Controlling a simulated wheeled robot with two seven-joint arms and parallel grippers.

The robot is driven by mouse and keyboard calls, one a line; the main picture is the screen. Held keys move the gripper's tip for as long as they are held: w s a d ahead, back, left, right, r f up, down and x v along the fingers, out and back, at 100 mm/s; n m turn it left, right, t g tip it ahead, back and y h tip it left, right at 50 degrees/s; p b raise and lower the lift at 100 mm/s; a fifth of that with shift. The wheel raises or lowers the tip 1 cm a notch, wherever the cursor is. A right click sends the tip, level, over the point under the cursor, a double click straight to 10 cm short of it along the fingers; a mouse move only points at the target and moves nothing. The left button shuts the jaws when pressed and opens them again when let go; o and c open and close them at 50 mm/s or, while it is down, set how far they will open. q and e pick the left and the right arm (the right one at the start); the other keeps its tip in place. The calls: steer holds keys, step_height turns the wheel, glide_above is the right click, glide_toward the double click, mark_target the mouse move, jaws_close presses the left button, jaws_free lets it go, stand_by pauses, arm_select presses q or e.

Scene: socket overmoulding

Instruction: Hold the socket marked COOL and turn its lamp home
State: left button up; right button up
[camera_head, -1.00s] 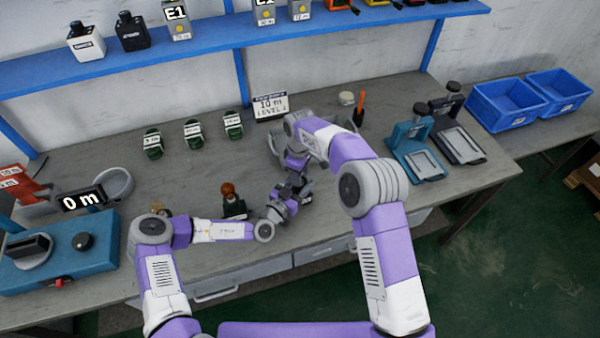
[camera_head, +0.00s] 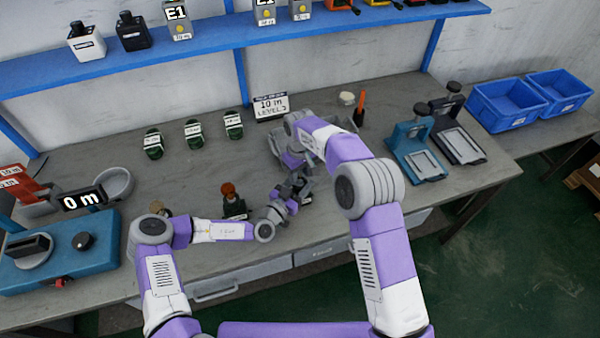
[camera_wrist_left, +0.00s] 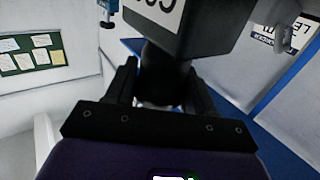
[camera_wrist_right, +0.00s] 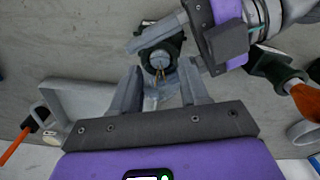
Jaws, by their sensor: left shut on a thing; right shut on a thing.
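My left gripper (camera_wrist_left: 160,85) is shut on the neck of a dark socket (camera_wrist_left: 185,35). The socket's white label is cut off by the frame edge, so I cannot read its whole word. My right gripper (camera_wrist_right: 163,78) is shut on a clear lamp (camera_wrist_right: 160,66) with a filament showing. The lamp is in line with the dark socket body (camera_wrist_right: 150,38) that the left gripper holds. In the head view the two grippers meet above the bench, and the arms largely hide socket and lamp. I cannot tell how deep the lamp sits.
A dark socket with an orange-red lamp (camera_head: 228,189) stands close left of my grippers. A teal device (camera_head: 60,255) is at left, a teal press (camera_head: 412,148) and blue bins (camera_head: 505,103) at right.

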arm_select(q)
steer(key=shift+a+f, duration=0.1)
steer(key=shift+f, duration=0.2)
arm_select(e)
steer(key=shift+a+r, duration=0.1)
steer(key=shift+r, duration=0.1)
steer(key=o, duration=0.8)
steer(key=shift+o, duration=1.3)
steer(key=shift+f, duration=0.15)
arm_select(q)
steer(key=shift+r, duration=0.1)
arm_select(e)
step_height(320, 180, up, 12)
arm_select(q)
steer(key=o, duration=1.2)
